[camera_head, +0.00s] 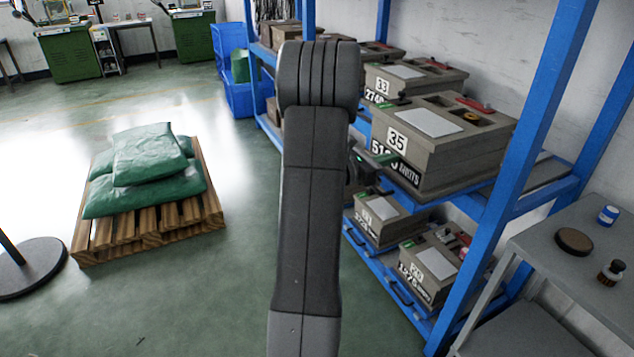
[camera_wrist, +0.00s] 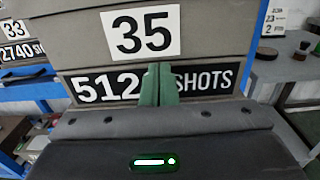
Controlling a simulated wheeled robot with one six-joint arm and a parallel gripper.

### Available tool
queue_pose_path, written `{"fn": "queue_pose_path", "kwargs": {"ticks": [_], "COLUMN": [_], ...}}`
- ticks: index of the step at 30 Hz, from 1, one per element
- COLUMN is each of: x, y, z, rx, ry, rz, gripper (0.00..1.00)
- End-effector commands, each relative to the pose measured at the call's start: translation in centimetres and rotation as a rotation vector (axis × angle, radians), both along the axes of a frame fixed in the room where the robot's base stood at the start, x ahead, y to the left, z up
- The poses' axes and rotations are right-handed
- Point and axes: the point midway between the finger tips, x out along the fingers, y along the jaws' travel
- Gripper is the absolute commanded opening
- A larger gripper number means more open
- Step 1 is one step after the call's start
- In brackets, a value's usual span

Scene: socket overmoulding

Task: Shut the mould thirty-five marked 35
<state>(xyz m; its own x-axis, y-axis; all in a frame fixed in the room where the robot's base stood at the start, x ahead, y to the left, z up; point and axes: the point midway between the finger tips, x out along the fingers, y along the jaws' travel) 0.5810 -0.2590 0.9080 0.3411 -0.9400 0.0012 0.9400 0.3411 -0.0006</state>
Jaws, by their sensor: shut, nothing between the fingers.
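In the wrist view the mould's front (camera_wrist: 218,40) fills most of the picture. My gripper (camera_wrist: 158,80) has its green fingers together and empty, in front of the black plate, below the 35 label. I cannot tell whether they touch it. In the head view my arm mostly hides the gripper.
Mould 33 (camera_head: 428,78) stands just behind on the same level. Smaller moulds (camera_head: 432,262) sit on the lower shelf. A blue upright (camera_head: 512,190) and a grey table (camera_head: 590,275) stand to the right. Open floor and a pallet (camera_head: 150,238) with green sacks lie left.

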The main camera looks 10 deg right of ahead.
Motion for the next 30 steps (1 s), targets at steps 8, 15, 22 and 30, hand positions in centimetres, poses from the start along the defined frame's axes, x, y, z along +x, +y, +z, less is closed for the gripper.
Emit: {"fn": "queue_pose_path", "kwargs": {"ticks": [8,15,22,30], "x": [2.6,4.8,6.5,7.7], "y": [-7.7,-13.7,-18.3,-21.2], "z": [-0.3,-0.2,-0.2,0.0], "rx": [-0.001,-0.001,-0.001,0.0], "ry": [-0.003,-0.004,-0.001,-0.001], "rz": [-0.006,-0.004,-0.003,-0.001], "gripper": [0.0,0.0,0.0,0.0]}}
